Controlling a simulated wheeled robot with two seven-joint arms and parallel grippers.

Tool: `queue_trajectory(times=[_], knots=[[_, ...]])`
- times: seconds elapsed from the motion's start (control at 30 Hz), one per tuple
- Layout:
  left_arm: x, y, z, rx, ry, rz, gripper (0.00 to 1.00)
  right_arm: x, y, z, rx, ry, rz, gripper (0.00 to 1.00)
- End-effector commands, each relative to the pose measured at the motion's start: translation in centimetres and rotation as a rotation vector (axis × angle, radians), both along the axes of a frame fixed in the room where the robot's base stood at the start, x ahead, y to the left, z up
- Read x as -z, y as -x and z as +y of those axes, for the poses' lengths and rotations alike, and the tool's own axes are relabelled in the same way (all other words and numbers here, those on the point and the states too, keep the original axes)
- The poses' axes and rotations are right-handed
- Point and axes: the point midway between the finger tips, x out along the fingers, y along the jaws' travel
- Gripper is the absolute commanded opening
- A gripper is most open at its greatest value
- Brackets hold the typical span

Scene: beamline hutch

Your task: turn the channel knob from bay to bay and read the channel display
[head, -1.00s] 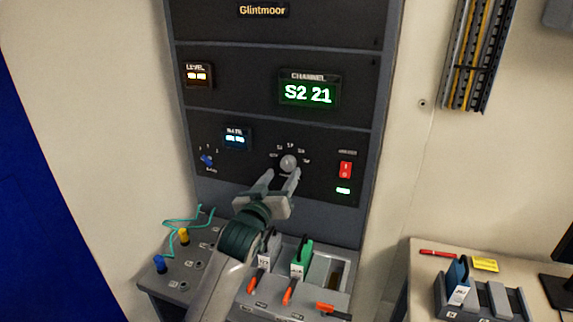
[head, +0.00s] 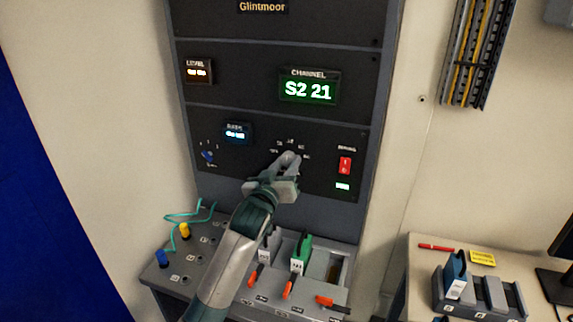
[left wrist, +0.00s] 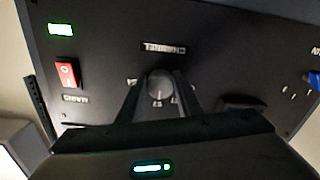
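The channel display (head: 308,88) on the dark rack panel reads "S2 21" in green. The channel knob is on the panel below, mostly hidden by my gripper in the head view. In the left wrist view, which is upside down, the round grey knob (left wrist: 160,87) sits between my fingers. My left gripper (head: 288,161) reaches up to the panel; its fingers (left wrist: 160,82) lie along both sides of the knob and appear closed on it. The knob's exact pointer position is hard to read. My right gripper is not in view.
A red rocker switch (head: 345,166) is right of the knob, a blue selector knob (head: 208,155) left. Below stands a sloped console (head: 180,275) with plugs, a teal cable and orange-red levers. A side desk (head: 415,270) holds a grey rack with a blue item.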

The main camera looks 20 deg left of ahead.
Motion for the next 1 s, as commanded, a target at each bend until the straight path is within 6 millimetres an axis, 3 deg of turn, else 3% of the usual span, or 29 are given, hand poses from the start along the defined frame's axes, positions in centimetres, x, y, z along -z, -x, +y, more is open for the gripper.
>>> queue_trajectory(times=[0.47,1.0], knots=[[-0.1,0.0,0.1,0.000,-0.093,-0.003,0.09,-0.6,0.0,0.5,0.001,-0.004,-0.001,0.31],[-0.3,0.0,0.3,0.000,-0.491,-0.018,0.09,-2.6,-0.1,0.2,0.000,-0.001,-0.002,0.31]])
